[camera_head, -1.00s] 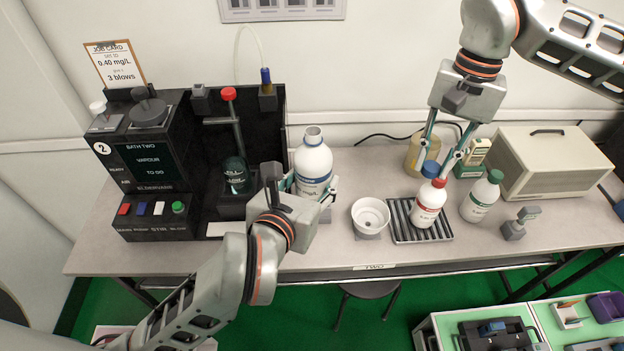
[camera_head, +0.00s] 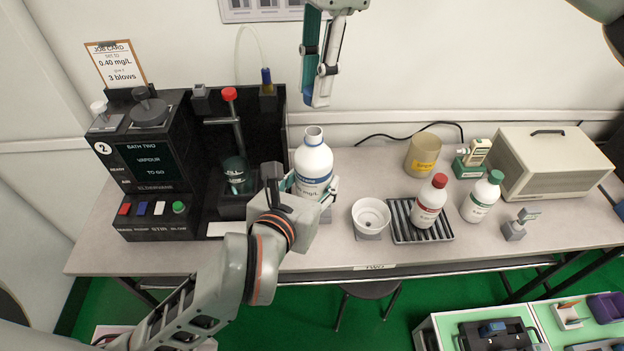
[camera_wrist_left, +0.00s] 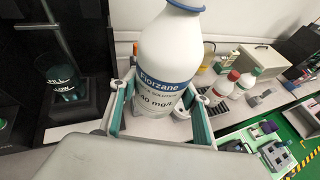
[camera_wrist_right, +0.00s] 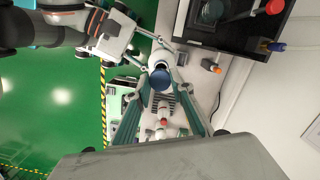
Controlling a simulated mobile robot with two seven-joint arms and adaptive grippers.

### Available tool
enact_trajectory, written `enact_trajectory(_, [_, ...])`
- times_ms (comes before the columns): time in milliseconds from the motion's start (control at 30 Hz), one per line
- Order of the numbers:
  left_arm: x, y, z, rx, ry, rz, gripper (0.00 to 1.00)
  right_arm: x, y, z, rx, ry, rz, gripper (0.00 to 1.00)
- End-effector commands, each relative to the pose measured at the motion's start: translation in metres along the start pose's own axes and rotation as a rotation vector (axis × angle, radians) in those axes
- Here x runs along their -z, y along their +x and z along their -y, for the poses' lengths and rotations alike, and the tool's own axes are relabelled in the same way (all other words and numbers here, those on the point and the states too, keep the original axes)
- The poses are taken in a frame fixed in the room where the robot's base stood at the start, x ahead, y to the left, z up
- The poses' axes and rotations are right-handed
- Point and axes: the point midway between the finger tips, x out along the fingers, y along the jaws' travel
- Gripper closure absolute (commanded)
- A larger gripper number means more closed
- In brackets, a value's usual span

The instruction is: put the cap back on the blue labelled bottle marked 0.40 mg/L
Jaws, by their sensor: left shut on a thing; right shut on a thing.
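The white bottle with the blue label (camera_head: 312,160) stands upright and uncapped on the bench, its neck open. The left wrist view (camera_wrist_left: 165,55) shows "40 mg/L" on it. My left gripper (camera_head: 305,188) is shut around its body, one finger on each side (camera_wrist_left: 160,95). My right gripper (camera_head: 318,100) hangs above the bottle's neck, clearly apart from it. In the right wrist view my right gripper (camera_wrist_right: 160,92) is shut on the dark blue cap (camera_wrist_right: 160,79), seen over the white bottle.
The black bath unit (camera_head: 150,165) stands left of the bottle. To the right are a white bowl (camera_head: 370,214), a red-capped bottle (camera_head: 428,205) on a ribbed tray (camera_head: 402,235), a green-capped bottle (camera_head: 480,200), a yellowish beaker (camera_head: 423,155) and a beige box (camera_head: 555,165).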

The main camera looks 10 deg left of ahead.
Motion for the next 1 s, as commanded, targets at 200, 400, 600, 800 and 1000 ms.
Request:
enact_trajectory(200, [-0.001,0.000,0.000,0.000,0.000,0.002,0.92,0.000,-0.001,0.000,0.001,0.002,0.000,0.84])
enact_trajectory(400, [-0.001,0.000,0.000,0.000,0.000,0.002,0.92,0.000,0.004,0.000,-0.001,0.000,0.001,0.84])
enact_trajectory(600, [-0.001,0.000,0.000,0.000,0.000,0.002,0.92,0.002,0.021,0.000,-0.001,-0.002,0.002,0.84])
enact_trajectory(800, [-0.001,0.000,0.000,0.000,0.000,0.002,0.92,0.004,0.036,0.000,-0.001,-0.001,0.001,0.84])
enact_trajectory(1000, [-0.001,0.000,0.000,0.000,0.000,0.002,0.92,0.005,0.039,0.000,0.002,0.000,0.000,0.84])
